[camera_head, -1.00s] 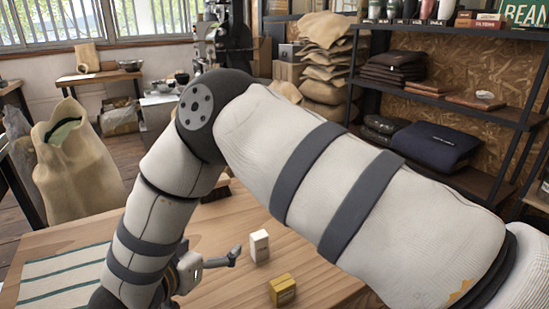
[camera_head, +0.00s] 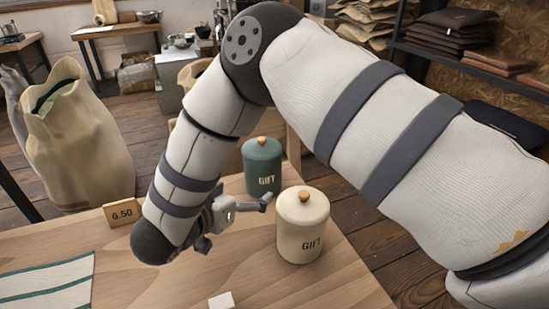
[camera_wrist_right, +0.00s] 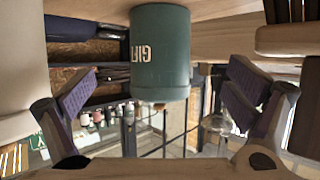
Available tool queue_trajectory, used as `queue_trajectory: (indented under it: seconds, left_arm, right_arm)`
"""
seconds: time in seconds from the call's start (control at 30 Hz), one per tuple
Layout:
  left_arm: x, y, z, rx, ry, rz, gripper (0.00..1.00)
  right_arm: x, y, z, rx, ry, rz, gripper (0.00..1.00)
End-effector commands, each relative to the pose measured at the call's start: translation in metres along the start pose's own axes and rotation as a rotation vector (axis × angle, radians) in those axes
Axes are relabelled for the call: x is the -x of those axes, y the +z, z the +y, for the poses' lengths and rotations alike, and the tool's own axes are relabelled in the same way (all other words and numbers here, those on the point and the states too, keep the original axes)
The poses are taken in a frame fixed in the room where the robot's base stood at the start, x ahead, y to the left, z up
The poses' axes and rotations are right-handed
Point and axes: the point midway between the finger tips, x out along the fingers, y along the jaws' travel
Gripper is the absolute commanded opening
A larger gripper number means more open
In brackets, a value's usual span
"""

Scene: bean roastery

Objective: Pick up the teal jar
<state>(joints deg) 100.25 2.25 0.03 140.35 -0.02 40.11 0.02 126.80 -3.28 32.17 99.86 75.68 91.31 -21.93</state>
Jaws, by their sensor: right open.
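The teal jar (camera_head: 262,167), marked GIFT with an orange knob on its lid, stands upright on the wooden table (camera_head: 190,277) near its far edge. My right gripper (camera_head: 238,222) is open and empty in front of the jar, seen from the side and partly hidden by its own wrist. In the right wrist view, which is upside down, the teal jar (camera_wrist_right: 160,55) appears centred beyond the spread fingers of the right gripper (camera_wrist_right: 162,95), with visible room on both sides. My left gripper is not in view.
A cream jar (camera_head: 302,226) marked GIFT stands close to the right of my gripper. A price card (camera_head: 122,212), a striped cloth (camera_head: 48,283) and a small white block (camera_head: 222,300) are on the table. A large sack (camera_head: 75,140) stands behind it at the left.

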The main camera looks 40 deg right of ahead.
Motion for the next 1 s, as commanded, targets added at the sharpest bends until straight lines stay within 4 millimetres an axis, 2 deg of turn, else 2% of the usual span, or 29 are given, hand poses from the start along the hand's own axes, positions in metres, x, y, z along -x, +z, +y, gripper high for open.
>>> queue_trajectory:
  seconds: [0.1, 0.3, 0.57, 0.77, 0.97, 1.0]
  left_arm:
    - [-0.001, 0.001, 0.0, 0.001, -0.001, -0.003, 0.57]
    - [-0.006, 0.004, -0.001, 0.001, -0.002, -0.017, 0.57]
    - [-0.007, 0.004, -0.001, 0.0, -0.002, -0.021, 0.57]
    - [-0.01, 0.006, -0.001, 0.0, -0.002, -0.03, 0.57]
    - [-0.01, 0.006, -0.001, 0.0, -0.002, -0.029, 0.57]
    - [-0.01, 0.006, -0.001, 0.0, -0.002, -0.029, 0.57]
  right_arm:
    - [-0.007, 0.001, 0.0, 0.0, 0.002, 0.0, 0.97]
    - [-0.051, 0.002, 0.001, 0.001, 0.004, -0.002, 0.97]
    - [-0.081, 0.0, 0.001, -0.001, 0.003, 0.0, 0.97]
    - [-0.117, 0.001, 0.001, 0.0, 0.003, -0.001, 0.97]
    - [-0.121, -0.001, 0.0, 0.0, -0.002, 0.0, 0.97]
    - [-0.121, -0.001, 0.0, -0.001, -0.002, 0.0, 0.91]
